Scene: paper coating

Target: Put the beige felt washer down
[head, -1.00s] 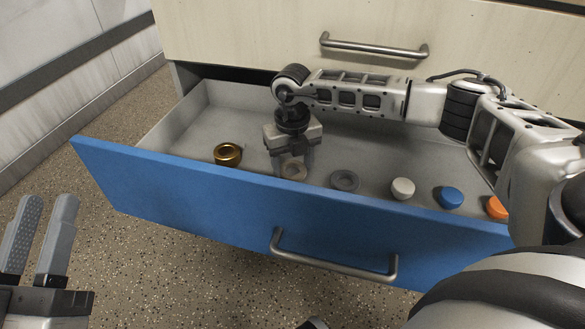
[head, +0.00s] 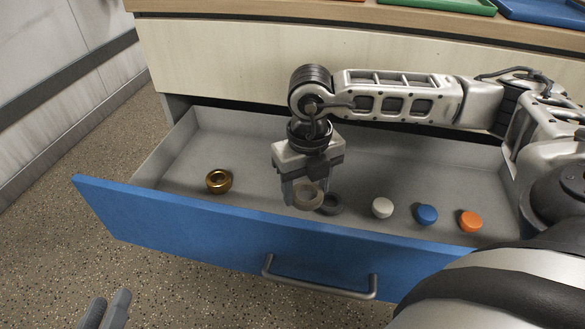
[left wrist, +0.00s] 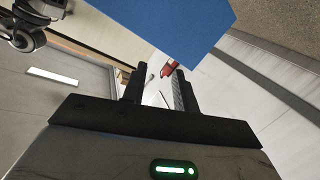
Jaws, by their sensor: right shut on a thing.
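The beige felt washer (head: 308,198) is a flat ring, held in my right gripper (head: 304,190). The gripper points down into the open drawer, shut on the washer, which looks raised above the drawer floor. In the picture the washer partly covers a dark grey ring (head: 332,205) behind it. My left gripper (head: 105,310) is at the lower left of the head view, outside the drawer. In the left wrist view its fingers (left wrist: 158,88) stand apart with nothing between them.
The open drawer has a blue front (head: 180,222) with a metal handle (head: 318,287). Inside are a brass ring (head: 219,181) at left and white (head: 382,207), blue (head: 427,214) and orange (head: 471,221) caps at right. The floor between brass ring and gripper is clear. Trays (head: 437,5) lie on the counter above.

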